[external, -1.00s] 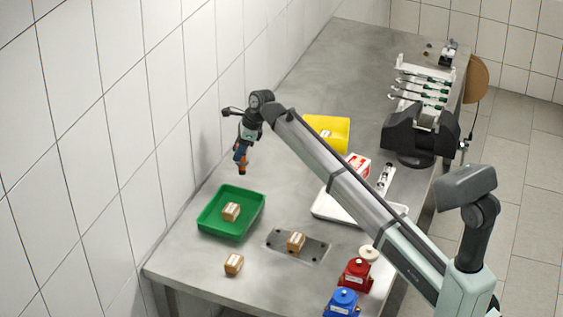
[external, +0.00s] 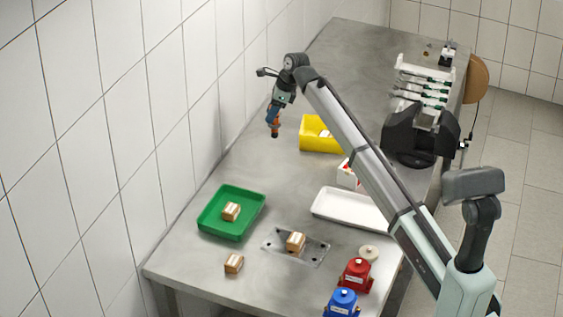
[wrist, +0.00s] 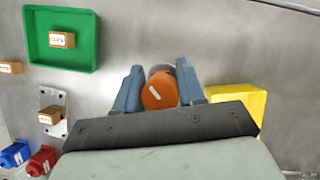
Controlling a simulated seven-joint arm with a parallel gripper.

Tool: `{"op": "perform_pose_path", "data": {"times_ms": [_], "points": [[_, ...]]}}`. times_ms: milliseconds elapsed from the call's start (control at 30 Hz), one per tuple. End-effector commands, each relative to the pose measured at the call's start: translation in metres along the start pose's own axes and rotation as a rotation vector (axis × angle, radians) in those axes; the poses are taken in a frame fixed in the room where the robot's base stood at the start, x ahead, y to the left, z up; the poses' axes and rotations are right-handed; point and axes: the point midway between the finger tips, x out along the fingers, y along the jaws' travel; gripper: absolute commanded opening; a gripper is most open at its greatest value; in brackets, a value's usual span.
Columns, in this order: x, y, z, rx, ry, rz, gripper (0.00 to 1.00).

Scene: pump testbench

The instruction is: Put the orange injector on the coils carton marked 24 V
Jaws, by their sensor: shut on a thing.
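My gripper (external: 273,119) is shut on the orange injector (wrist: 159,93), which it holds above the bare table, left of the yellow bin. The injector hangs below the fingers in the external view (external: 274,131). Small brown cartons with white labels stand in several places: one in the green tray (external: 231,211), one on the metal plate (external: 296,242), one on the table at the front (external: 234,264). Another label shows inside the yellow bin (external: 325,134). The labels are too small to read surely, so I cannot tell which carton is marked 24 V.
The green tray (external: 205,222) stands at the left, the yellow bin (external: 312,145) at the back. A white tray (external: 345,208) and a red-and-white box (external: 346,175) lie partly behind my arm. Red (external: 356,277) and blue (external: 342,303) pots stand at the front right.

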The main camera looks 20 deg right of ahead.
Motion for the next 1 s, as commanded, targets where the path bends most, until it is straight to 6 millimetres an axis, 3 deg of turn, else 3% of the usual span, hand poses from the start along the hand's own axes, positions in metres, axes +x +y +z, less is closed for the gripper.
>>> {"op": "perform_pose_path", "data": {"times_ms": [133, 333, 467, 600, 800, 1000], "points": [[-0.042, -0.025, -0.051, 0.065, -0.002, -0.029, 0.0], [-0.093, -0.037, -0.12, 0.144, -0.002, -0.061, 0.0], [-0.122, -0.031, -0.163, 0.183, -0.002, -0.077, 0.0], [-0.144, -0.01, -0.201, 0.205, -0.002, -0.085, 0.0], [-0.144, 0.033, -0.221, 0.174, 0.0, -0.071, 0.0], [-0.139, 0.05, -0.229, 0.138, -0.001, -0.056, 0.0]]}}
